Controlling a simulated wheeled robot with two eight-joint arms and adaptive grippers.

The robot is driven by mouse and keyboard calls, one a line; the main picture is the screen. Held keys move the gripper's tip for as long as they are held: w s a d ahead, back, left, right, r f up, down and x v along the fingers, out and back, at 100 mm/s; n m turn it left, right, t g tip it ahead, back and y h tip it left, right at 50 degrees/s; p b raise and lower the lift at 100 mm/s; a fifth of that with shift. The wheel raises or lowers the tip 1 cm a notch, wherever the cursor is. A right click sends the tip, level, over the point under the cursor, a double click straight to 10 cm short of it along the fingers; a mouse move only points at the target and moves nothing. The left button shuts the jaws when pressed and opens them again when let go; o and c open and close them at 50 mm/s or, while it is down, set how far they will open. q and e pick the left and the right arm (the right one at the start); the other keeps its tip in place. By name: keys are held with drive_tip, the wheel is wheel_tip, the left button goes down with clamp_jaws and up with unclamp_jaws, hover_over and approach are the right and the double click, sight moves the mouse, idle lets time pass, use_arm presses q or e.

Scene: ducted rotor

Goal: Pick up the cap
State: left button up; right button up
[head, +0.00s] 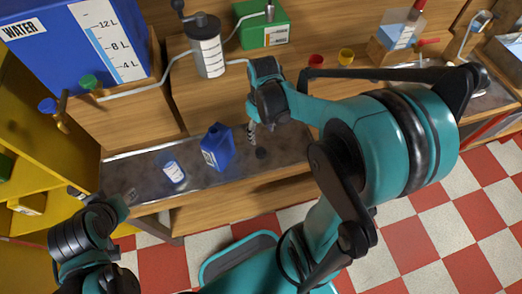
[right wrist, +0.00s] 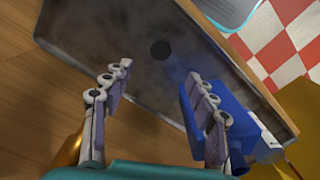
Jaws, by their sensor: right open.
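The metal tray (head: 120,172) runs along the bench front. A white and blue container (head: 174,172) is on its left. Red (head: 316,61) and yellow (head: 346,57) cups stand on the wooden bench behind. A large blue water tank (head: 60,45) is at upper left.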

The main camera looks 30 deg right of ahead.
drive_tip(key=b, duration=0.2)
hover_over(261, 150)
wheel_tip(261, 150, down, 5)
wheel_tip(261, 150, down, 6)
drive_tip(key=shift+b, duration=1.15)
drive_tip(key=shift+c, duration=0.3)
drive_tip(key=c, duration=0.8)
drive_tip(key=shift+c, duration=0.2)
